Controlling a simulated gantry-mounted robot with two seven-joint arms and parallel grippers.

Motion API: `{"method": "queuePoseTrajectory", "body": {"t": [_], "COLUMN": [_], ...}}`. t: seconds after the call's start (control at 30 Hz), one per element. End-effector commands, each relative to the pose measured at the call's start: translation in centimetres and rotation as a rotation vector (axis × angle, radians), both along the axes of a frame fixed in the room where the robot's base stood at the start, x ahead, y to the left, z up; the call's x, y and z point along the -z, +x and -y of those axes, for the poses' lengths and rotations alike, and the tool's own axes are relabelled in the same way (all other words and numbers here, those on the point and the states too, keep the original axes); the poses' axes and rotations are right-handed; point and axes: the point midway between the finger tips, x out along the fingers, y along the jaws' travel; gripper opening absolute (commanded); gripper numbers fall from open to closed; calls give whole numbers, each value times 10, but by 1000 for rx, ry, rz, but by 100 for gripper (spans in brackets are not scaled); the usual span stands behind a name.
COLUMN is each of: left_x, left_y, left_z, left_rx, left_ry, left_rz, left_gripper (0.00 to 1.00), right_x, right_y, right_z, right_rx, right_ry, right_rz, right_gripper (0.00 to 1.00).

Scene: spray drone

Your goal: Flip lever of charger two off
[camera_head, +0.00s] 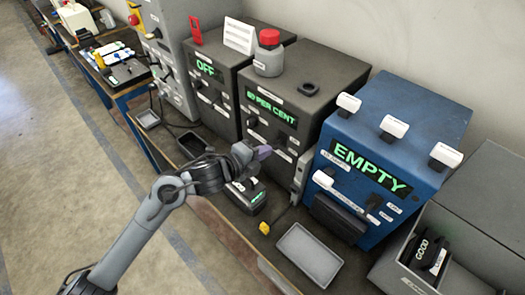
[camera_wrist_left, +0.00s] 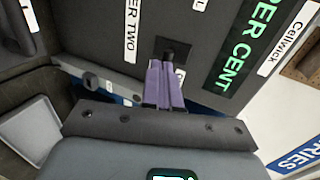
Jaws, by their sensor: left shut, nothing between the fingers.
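Charger two is the dark grey box (camera_head: 318,112) in the middle of the head view, with a green display ending in "PER CENT". In the left wrist view its front panel (camera_wrist_left: 205,65) fills the top, with a label (camera_wrist_left: 131,30) ending in "ER TWO". A small black lever (camera_wrist_left: 172,50) stands out of a dark slot beside this label. My left gripper (camera_head: 265,151) is in front of the charger's panel. Its purple fingers (camera_wrist_left: 162,66) are shut and empty, with tips right at the lever; I cannot tell whether they touch it. The right gripper is out of view.
A similar box (camera_head: 207,70) reading "OFF" stands to the left. A blue box (camera_head: 400,145) reading "EMPTY" stands to the right. An empty grey tray (camera_head: 308,256) and a yellow piece (camera_head: 264,228) lie in front. A battery-like block (camera_head: 248,197) sits below my gripper.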

Motion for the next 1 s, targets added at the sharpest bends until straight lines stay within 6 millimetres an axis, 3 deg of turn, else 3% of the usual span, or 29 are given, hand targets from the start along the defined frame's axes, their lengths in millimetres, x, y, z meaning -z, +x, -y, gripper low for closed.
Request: {"method": "queuePoseTrajectory", "body": {"t": [0.2, 0.6, 1.0], "left_x": [-26, -68, -83], "left_y": [-14, -59, -75], "left_z": [-5, -42, -54], "left_rx": [11, 12, 12], "left_ry": [3, 5, 2], "left_rz": [-2, 0, -2], "left_gripper": [0, 0, 0], "right_x": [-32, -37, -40], "right_y": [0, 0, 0], "right_z": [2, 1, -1], "right_rx": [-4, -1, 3], "right_ry": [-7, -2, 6], "right_rz": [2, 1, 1], "right_gripper": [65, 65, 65]}}
